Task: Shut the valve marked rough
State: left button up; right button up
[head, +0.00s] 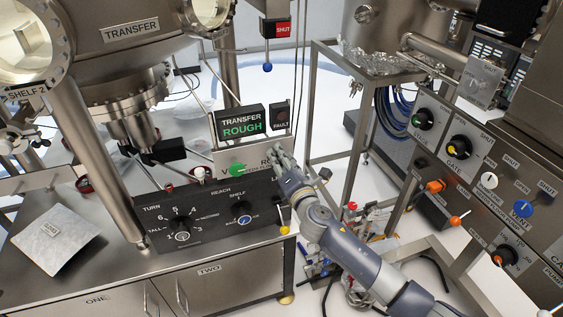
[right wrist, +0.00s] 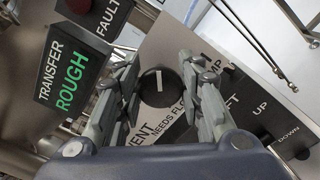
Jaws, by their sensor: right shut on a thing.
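A grey panel (head: 222,158) stands behind the black control box, with a "RO..." label partly covered by my right gripper (head: 277,154). In the right wrist view, my right gripper (right wrist: 158,84) has its fingers on both sides of a round black knob (right wrist: 154,98) with a white pointer line, and is shut on it. The knob's own label is hidden there. The knob is hidden behind the gripper in the head view. A green knob (head: 238,170) sits left of it on the same panel. A display (head: 240,123) reads "TRANSFER ROUGH" in white and green. My left gripper is not in view.
The black control box (head: 212,215) with dials and small levers lies in front of the panel. A FAULT box (head: 281,114) stands beside the display. Another valve panel (head: 470,165) with several knobs is at the right. A metal frame (head: 345,153) stands behind my right arm.

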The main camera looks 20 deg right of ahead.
jog(key=m, duration=0.2)
jog(key=m+b, duration=0.1)
jog(key=shift+f+m, duration=0.2)
jog(key=shift+m, duration=2)
jog(key=o, duration=1.1)
jog(key=s, duration=1.2)
jog(key=shift+d, duration=0.3)
